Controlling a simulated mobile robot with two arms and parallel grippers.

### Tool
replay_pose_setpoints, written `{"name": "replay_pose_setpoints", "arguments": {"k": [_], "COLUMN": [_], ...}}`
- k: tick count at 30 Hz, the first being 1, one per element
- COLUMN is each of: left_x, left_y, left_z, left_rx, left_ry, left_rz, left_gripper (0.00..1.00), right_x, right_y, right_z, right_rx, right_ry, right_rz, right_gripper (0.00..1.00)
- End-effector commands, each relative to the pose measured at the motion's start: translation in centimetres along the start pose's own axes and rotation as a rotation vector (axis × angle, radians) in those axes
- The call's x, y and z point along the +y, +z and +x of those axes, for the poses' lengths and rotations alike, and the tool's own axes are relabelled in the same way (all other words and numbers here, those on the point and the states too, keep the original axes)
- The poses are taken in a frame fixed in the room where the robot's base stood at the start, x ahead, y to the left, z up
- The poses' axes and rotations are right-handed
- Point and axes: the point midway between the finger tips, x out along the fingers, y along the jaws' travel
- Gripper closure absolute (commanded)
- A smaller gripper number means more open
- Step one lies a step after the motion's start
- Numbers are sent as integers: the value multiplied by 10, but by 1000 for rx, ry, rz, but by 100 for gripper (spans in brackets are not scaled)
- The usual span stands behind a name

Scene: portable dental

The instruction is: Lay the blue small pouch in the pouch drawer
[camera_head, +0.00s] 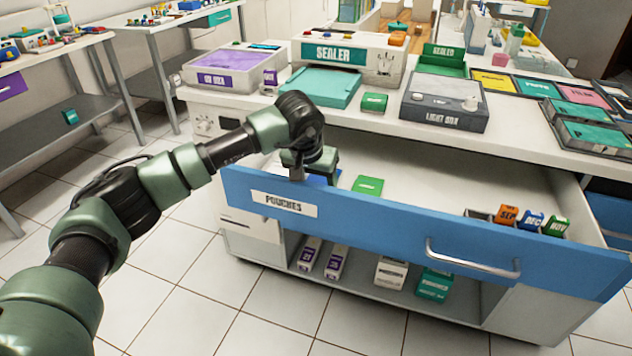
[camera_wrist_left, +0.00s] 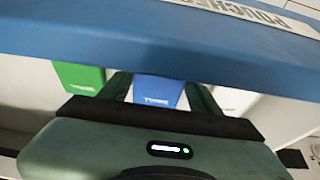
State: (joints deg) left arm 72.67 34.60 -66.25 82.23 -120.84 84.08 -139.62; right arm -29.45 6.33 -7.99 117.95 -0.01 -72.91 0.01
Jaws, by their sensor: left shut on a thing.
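The pouch drawer (camera_head: 420,232) is pulled open, with a blue front and a POUCHES label. My left gripper (camera_head: 312,168) reaches down into its left end, just behind the front panel. It is shut on the blue small pouch (camera_head: 318,180), mostly hidden by the gripper and the panel. In the left wrist view the blue pouch (camera_wrist_left: 157,90) shows between the two fingers, below the drawer front's edge (camera_wrist_left: 150,42). Whether the pouch touches the drawer floor cannot be told. My right gripper is not in view.
A green pouch (camera_head: 368,185) lies in the drawer right of my gripper. Small labelled blocks (camera_head: 507,215) stand at its right end; the middle floor is clear. The sealer (camera_head: 345,58), a light box (camera_head: 443,103) and trays occupy the counter above.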

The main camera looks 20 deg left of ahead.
Motion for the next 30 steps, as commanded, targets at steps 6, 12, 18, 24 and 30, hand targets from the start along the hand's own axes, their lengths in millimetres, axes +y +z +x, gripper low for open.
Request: {"name": "replay_pose_setpoints", "arguments": {"k": [6, 12, 18, 24, 30], "left_x": [0, 0, 0, 0, 0], "left_y": [0, 0, 0, 0, -1], "left_z": [0, 0, 0, 0, -23], "left_rx": [1, 1, 1, 0, 3], "left_ry": [0, 0, 0, 0, 1], "left_rz": [0, 0, 0, 0, 1], "left_gripper": [79, 34, 12, 12, 12], "right_x": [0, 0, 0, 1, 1], "right_y": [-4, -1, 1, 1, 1], "right_z": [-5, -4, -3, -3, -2], "right_rx": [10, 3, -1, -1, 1], "right_ry": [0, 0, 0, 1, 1], "right_rz": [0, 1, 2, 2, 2], "right_gripper": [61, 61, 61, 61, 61]}}
